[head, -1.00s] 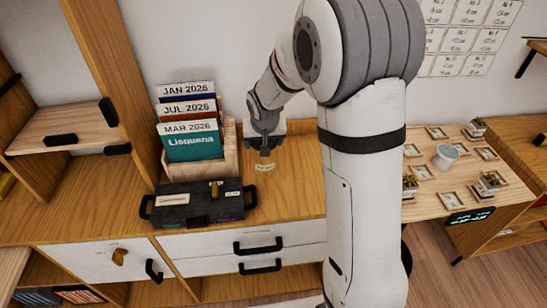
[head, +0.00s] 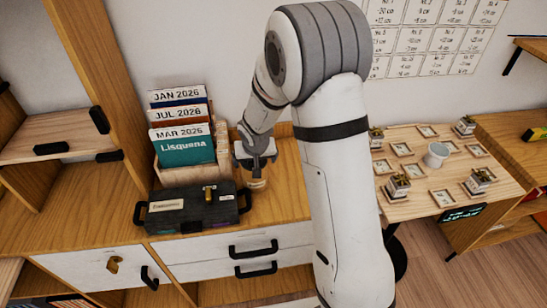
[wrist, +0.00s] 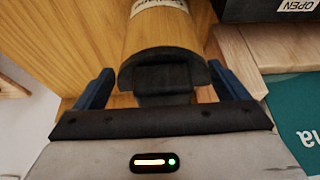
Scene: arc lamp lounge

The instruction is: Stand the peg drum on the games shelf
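The peg drum appears to be a pale wooden cylinder with a dark cap and a label. It stands on the wooden counter (head: 285,205) in the head view, where its body (head: 257,184) shows just below my gripper (head: 255,160). In the wrist view the drum (wrist: 160,30) lies between the two blue fingers of my gripper (wrist: 165,88), its dark cap nearest the palm. The fingers look spread, with small gaps beside the cap. Shelves (head: 45,143) stand at the left; no marking shows which one is the games shelf.
A wooden holder with calendar-labelled folders (head: 185,152) stands close left of the gripper. A black case (head: 190,212) lies in front of it. Drawers with black handles (head: 255,252) are below. A table with small frames and plants (head: 415,190) is at right.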

